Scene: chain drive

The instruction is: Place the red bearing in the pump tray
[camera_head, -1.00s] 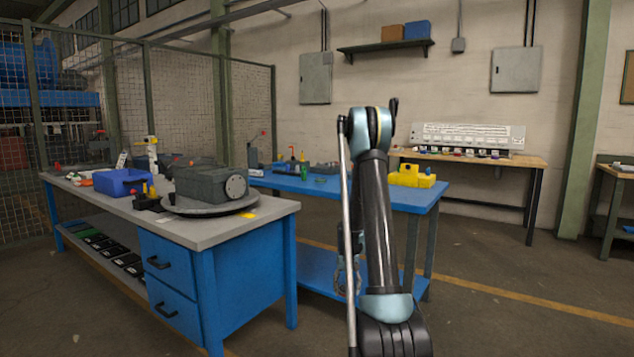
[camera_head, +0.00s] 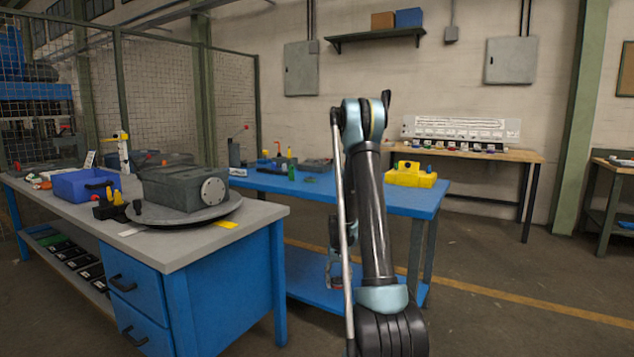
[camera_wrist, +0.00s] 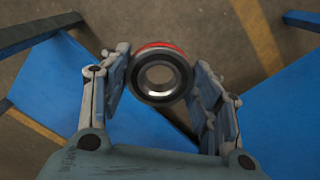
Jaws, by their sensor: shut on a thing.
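The red bearing (camera_wrist: 159,75) is a ring with a dark face, a bright metal inner ring and a red band along its upper edge. In the wrist view my gripper (camera_wrist: 161,82) has its two fingers against either side of it, shut on it. In the head view my gripper is low behind my arm, near the front of the blue table, and the bearing there is too small to tell. I cannot tell which container is the pump tray. A blue bin (camera_head: 85,185) sits on the grey-topped bench, and a yellow tray (camera_head: 411,176) stands on the blue table.
The grey-topped bench (camera_head: 250,210) carries a grey housing (camera_head: 183,187) on a round turntable. The blue table (camera_head: 300,183) holds small bottles and parts at its back. A wooden bench (camera_head: 500,155) with a rack stands by the wall. Open floor lies to the right.

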